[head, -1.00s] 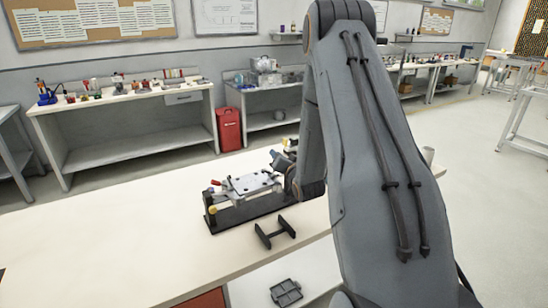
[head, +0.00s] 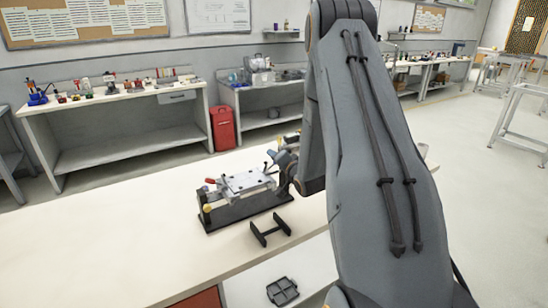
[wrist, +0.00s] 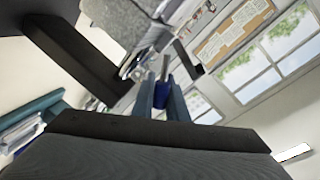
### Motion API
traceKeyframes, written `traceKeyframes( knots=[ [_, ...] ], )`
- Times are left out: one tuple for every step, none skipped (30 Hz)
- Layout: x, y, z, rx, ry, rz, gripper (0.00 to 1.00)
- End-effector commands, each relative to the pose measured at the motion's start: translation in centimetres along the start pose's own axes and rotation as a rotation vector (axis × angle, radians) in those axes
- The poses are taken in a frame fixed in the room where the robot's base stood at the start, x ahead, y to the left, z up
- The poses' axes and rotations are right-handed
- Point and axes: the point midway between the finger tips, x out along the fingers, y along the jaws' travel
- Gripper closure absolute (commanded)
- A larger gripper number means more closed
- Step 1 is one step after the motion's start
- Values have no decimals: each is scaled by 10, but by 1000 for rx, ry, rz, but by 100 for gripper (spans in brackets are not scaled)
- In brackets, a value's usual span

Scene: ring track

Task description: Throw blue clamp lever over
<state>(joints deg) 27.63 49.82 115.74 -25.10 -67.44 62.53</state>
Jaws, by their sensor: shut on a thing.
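The clamp fixture (head: 246,187) stands on the pale bench, a metal plate on a black base with a red lever (head: 210,181) and a yellow knob (head: 207,208) at its left end. My gripper (head: 273,158) is at the fixture's far right end, partly hidden by my arm. In the wrist view my gripper (wrist: 161,101) is shut on the blue clamp lever (wrist: 161,104), whose dark blue part shows between the fingers. A dark rod (wrist: 165,67) shows just beyond the fingertips. The lever's pivot is not clear.
A black H-shaped bracket (head: 270,231) lies on the bench in front of the fixture. A black tray (head: 283,291) lies on a lower white surface. The bench left of the fixture is clear. A red case (head: 223,128) stands by the back benches.

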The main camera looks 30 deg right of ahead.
Motion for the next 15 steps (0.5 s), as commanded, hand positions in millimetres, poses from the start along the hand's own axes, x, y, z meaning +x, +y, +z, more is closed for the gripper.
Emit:
traceKeyframes(
  knots=[
    [0, 1, 0, 1, 0, 2, 100],
    [0, 1, 0, 1, 0, 2, 100],
    [0, 1, 0, 1, 0, 2, 100],
    [0, 1, 0, 1, 0, 2, 100],
    [0, 1, 0, 1, 0, 2, 100],
    [0, 1, 0, 1, 0, 2, 82],
    [0, 1, 0, 1, 0, 2, 77],
    [0, 1, 0, 1, 0, 2, 72],
    [0, 1, 0, 0, 0, 2, 68],
    [0, 1, 0, 0, 0, 3, 68],
    [0, 1, 0, 0, 0, 3, 68],
    [0, 2, 0, 0, 0, 3, 68],
    [0, 2, 0, 1, 0, 4, 68],
    [0, 2, 0, 1, 0, 4, 68],
    [0, 2, 0, 1, 0, 4, 68]
  ],
)
